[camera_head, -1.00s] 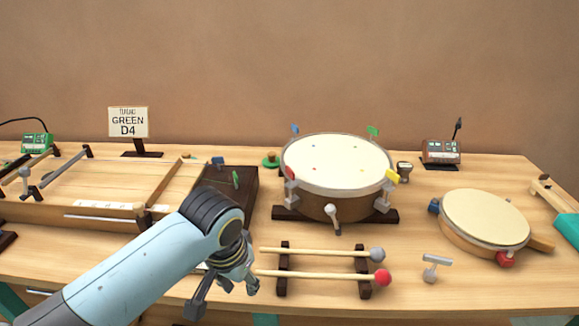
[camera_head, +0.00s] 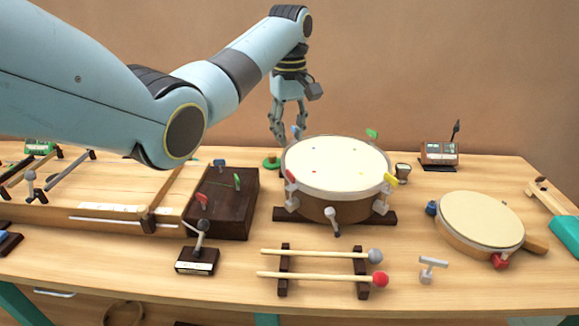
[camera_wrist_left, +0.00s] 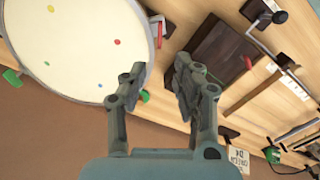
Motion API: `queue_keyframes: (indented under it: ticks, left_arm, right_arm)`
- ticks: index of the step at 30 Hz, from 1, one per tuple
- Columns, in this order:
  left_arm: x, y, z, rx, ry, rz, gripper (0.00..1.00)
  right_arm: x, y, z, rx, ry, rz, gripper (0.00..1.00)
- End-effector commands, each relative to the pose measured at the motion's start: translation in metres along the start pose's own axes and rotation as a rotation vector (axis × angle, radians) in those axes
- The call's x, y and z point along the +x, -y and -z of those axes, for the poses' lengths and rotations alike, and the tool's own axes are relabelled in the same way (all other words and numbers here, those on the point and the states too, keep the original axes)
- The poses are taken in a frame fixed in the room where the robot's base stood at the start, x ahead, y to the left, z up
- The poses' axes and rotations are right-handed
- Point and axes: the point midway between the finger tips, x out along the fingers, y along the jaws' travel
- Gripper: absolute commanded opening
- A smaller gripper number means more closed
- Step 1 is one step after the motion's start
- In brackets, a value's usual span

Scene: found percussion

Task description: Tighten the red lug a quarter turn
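The drum (camera_head: 335,160) has a pale head with coloured dots and stands on a dark base. Its red lug (camera_head: 291,177) is at the left front of the rim; in the left wrist view the red lug (camera_wrist_left: 156,19) shows at the top, beside the rim. A grey T-shaped key (camera_head: 432,264) stands on the table at the front right. My right gripper is not in view.
Two mallets (camera_head: 315,253) lie on a rack before the drum. A dark wooden box (camera_head: 236,211) stands left of it, a small frame drum (camera_head: 482,222) right. A green knob (camera_head: 271,163) sits behind left. My left arm crosses the upper left.

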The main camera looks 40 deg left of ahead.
Motion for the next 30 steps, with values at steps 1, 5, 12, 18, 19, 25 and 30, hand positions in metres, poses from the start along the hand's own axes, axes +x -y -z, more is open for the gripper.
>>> queue_keyframes:
  ticks: [1, 5, 12, 18, 19, 25, 30]
  left_arm:
    - [0.009, 0.001, -0.001, 0.001, 0.002, 0.002, 0.30]
    - [0.035, 0.001, -0.001, 0.001, 0.001, 0.003, 0.30]
    - [0.080, 0.001, -0.001, 0.004, 0.000, 0.002, 0.30]
    - [0.098, 0.000, -0.001, 0.004, -0.001, -0.001, 0.30]
    - [0.099, 0.000, -0.001, 0.004, -0.001, -0.001, 0.30]
    - [0.100, 0.000, -0.001, 0.004, -0.003, -0.001, 0.30]
    - [0.100, 0.000, -0.001, 0.004, -0.002, -0.001, 0.17]
  right_arm:
    - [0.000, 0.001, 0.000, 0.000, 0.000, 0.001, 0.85]
    - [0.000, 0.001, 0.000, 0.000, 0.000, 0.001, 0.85]
    - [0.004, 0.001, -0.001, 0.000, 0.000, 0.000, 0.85]
    - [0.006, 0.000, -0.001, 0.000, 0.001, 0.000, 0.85]
    - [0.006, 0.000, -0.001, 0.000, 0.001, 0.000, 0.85]
    - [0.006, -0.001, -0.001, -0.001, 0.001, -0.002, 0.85]
    - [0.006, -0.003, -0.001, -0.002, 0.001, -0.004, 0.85]
